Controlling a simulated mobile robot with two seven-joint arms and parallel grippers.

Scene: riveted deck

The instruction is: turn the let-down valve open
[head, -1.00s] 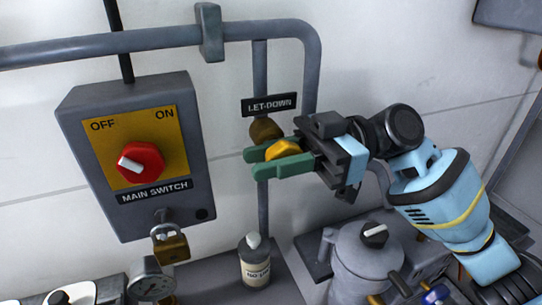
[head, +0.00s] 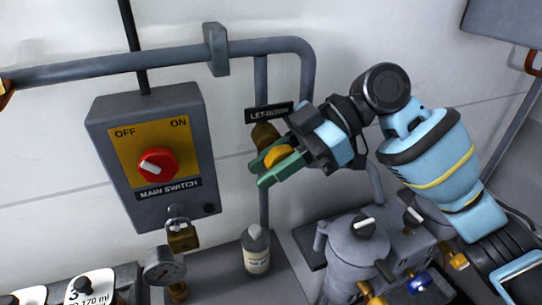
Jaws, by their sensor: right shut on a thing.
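The let-down valve shows a brass body (head: 264,135) on the thin vertical pipe, just under the LET-DOWN sign (head: 270,113). Its yellow handle (head: 277,155) sits between the green fingers of my right gripper (head: 261,172). My right gripper is shut on this handle, with its fingers pointing down and left. The fingers and hand hide part of the handle and pipe. My left gripper is not in view.
A grey main switch box (head: 155,160) with a red knob hangs left of the valve, a padlock (head: 181,236) below it. A grey pot (head: 360,255) stands at lower right. A thick pipe (head: 130,65) runs above.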

